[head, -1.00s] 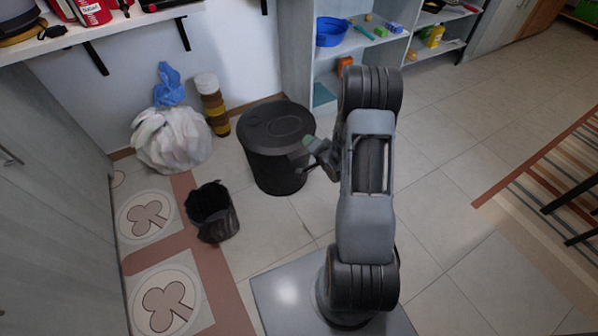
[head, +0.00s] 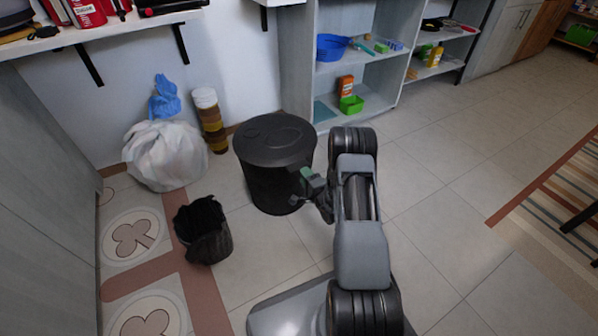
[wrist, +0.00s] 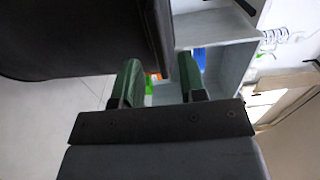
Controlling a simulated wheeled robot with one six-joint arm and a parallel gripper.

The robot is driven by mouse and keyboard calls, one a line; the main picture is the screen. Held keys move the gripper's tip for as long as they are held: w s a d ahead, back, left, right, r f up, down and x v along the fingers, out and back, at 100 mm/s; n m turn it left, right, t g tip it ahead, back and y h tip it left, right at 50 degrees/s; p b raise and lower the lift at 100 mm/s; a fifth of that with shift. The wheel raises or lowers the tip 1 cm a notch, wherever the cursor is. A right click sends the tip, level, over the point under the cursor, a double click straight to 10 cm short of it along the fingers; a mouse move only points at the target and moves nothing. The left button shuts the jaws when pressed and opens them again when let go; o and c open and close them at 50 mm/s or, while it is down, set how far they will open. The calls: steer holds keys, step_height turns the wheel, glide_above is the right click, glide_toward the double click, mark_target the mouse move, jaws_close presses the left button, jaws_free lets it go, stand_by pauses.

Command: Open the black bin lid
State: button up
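The black bin (head: 268,185) is a round dark container standing on the tiled floor near the wall. Its black lid (head: 275,140) lies flat on top, shut. My gripper (head: 306,183) is at the right side of the bin, below lid height in the picture, with green fingers. In the wrist view, my gripper (wrist: 160,78) has its two green fingers apart. The dark bin (wrist: 70,35) fills the upper left there, and its edge reaches to between the fingers. I cannot tell whether they touch it. Nothing is held.
A small open black basket (head: 203,232) stands left of the bin. A white bag (head: 165,155) with a blue bag (head: 165,98) and a stacked brown-white column (head: 210,120) stand by the wall. A shelf unit (head: 297,75) rises behind. The floor to the right is clear.

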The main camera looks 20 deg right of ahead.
mark_target(299, 167)
steer(key=shift+w+a+b, duration=0.15)
steer(key=shift+w+b, duration=0.2)
steer(key=shift+w, duration=0.95)
steer(key=shift+w+a+b, duration=0.15)
steer(key=shift+w+b, duration=0.2)
steer(key=shift+w, duration=0.9)
steer(key=shift+c, duration=0.4)
jaws_close()
